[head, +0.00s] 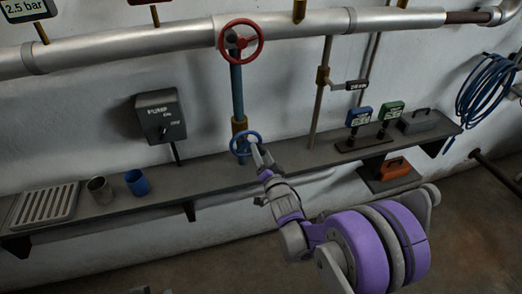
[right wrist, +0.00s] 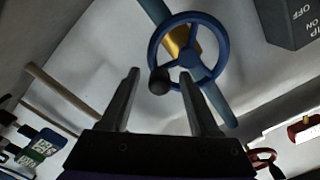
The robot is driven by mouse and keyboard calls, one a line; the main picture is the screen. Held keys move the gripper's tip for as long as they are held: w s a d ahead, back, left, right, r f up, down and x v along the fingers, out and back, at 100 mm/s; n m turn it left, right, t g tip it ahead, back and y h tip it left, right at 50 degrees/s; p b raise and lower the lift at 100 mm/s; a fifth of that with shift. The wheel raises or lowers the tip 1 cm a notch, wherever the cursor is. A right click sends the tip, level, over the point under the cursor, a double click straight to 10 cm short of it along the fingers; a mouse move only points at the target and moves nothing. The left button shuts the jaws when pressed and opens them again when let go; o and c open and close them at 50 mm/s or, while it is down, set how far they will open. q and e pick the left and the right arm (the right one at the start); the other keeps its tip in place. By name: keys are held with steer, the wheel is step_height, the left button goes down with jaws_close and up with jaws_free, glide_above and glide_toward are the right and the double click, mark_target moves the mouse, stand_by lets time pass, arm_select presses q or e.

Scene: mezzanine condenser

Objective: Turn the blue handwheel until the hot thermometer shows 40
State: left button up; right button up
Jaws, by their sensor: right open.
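The blue handwheel (head: 234,143) sits low on the blue vertical pipe, just above the shelf edge. In the right wrist view the blue handwheel (right wrist: 188,57) faces me, with a dark round knob (right wrist: 159,80) on its rim. My right gripper (head: 258,149) is at the wheel's right side. In the right wrist view its open fingers (right wrist: 160,74) point at the wheel, with the knob between the tips; I cannot tell whether they touch it. A blue display (head: 359,115) and a green display (head: 391,110) stand on the shelf, too small to read. My left gripper is not in view.
A red handwheel (head: 241,22) sits above on the large pipe (head: 140,44). The shelf (head: 212,185) holds a rack (head: 45,203), a grey cup (head: 99,189), a blue cup (head: 136,182) and a grey toolbox (head: 418,121). A pump switch box (head: 160,114) is on the wall.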

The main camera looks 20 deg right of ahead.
steer(key=shift+w, duration=0.45)
steer(key=shift+c, duration=0.3)
jaws_close()
